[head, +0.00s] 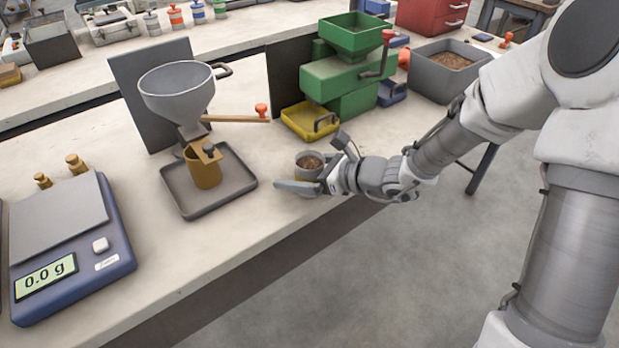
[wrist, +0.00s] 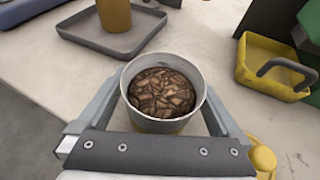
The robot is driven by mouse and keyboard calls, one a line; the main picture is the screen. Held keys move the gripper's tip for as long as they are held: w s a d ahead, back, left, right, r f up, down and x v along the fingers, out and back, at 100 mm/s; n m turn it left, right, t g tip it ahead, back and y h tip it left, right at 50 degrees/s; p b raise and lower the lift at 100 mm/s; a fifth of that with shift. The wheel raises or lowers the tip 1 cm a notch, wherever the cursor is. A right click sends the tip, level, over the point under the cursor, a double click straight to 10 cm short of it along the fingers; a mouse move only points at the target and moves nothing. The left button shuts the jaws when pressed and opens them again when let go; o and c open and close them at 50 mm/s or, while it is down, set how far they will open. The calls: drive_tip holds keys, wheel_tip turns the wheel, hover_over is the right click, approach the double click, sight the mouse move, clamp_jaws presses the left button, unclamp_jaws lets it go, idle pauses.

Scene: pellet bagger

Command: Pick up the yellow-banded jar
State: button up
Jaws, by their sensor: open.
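A grey jar (wrist: 140,115) filled with brown chips stands upright on the bench. A trace of yellow shows low on its side in the wrist view, though most of the side is hidden, so I cannot see a full band. In the head view the jar (head: 308,161) is partly hidden behind my gripper (head: 298,187). In the wrist view my gripper (wrist: 162,98) is open, with one finger on each side of the jar. I cannot tell whether the fingers touch it.
A grey tray (head: 180,205) with an amber cup (head: 205,172) stands left of the jar, under a funnel (head: 178,88). A yellow tray (head: 300,128) and green machine (head: 345,75) stand behind. A round yellow thing (wrist: 262,158) lies beside the right finger. The bench edge is close in front.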

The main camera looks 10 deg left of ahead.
clamp_jaws()
idle(0.4)
drive_tip(key=shift+r, duration=0.15)
drive_tip(key=shift+r+p, duration=0.3)
drive_tip(key=shift+r, duration=0.25)
wheel_tip(320, 180, up, 3)
drive_tip(key=shift+p, duration=0.65)
drive_tip(key=w+d+r+p, duration=0.3)
drive_tip(key=d+r, duration=0.3)
drive_tip(key=d, duration=0.5)
drive_tip(key=shift+w+r, duration=0.35)
drive_tip(key=shift+w, duration=0.2)
